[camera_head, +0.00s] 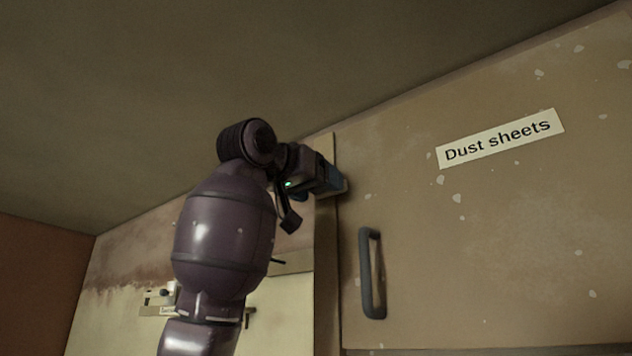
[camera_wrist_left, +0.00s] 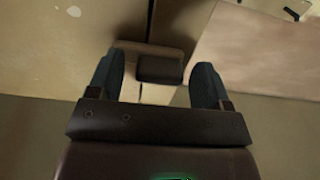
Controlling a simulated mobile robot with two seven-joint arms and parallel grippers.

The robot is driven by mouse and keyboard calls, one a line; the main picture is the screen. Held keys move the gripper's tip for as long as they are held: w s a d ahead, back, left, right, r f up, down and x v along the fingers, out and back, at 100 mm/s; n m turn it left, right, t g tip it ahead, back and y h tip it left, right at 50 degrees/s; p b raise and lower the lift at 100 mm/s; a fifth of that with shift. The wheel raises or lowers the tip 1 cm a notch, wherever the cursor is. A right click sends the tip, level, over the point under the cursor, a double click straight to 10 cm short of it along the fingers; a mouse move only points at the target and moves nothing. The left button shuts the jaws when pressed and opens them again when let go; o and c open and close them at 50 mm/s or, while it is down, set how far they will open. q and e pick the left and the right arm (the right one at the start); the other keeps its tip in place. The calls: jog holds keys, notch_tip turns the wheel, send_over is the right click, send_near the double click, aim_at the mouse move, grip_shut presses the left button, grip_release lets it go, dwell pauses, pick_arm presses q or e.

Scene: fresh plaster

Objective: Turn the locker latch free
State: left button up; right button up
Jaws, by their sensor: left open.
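The locker door (camera_head: 480,240) is a tan, paint-spotted panel labelled "Dust sheets". My left gripper (camera_head: 332,182) is up at the door's left edge, near its top, and covers most of what is there in the head view. In the left wrist view the open left gripper (camera_wrist_left: 158,78) has one finger on either side of a small dark block, which looks like the latch (camera_wrist_left: 159,69). The block lies over the dark seam at the door's edge, with visible gaps to both fingers. Contact in depth cannot be told. My right gripper is not in view.
A dark upright handle (camera_head: 371,273) stands out from the door below the gripper. A white label (camera_head: 500,138) is on the door. The ceiling (camera_head: 130,110) is close above my arm. A small ledge (camera_head: 157,310) with little objects is on the left wall.

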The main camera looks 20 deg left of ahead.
pick_arm(q)
jog(key=shift+c, duration=0.4)
jog(key=c, duration=0.8)
jog(key=shift+c, duration=0.2)
